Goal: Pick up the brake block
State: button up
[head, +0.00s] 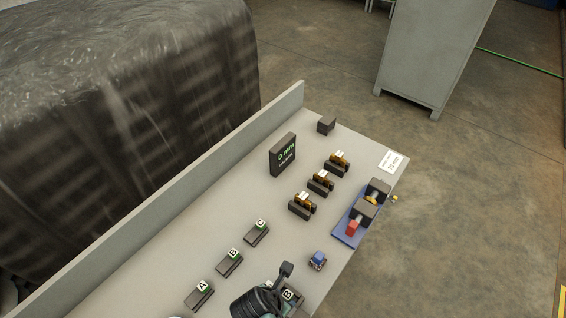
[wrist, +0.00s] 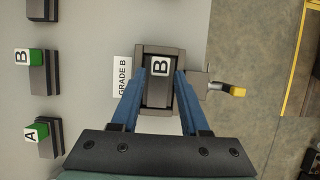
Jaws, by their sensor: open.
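No piece is plainly marked as the brake block. A dark block marked B (wrist: 159,94) sits in a grey holder (wrist: 141,51) in the wrist view, beside a "GRADE B" card (wrist: 122,78). My gripper (wrist: 161,75) is open over it, its two blue fingers on the left and right of the dark block. I cannot tell whether they touch it. In the head view the B label (head: 287,295) shows next to my dark wrist, which hides much of the holder. A yellow-tipped handle (wrist: 237,91) sticks out from the holder's right side.
Dark blocks with green-sided labels A (head: 200,296), B (head: 229,263) and C (head: 256,233) lie along the bench. Brown-topped pieces (head: 303,206) stand farther back. A small blue-topped piece (head: 317,261) and a blue tray (head: 345,238) with a red block are near the right edge.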

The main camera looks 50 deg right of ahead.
jog(key=shift+d+f, duration=0.25)
jog(key=shift+f, duration=0.45)
jog(key=shift+c, duration=0.2)
grip_shut()
jog(key=shift+r, duration=0.15)
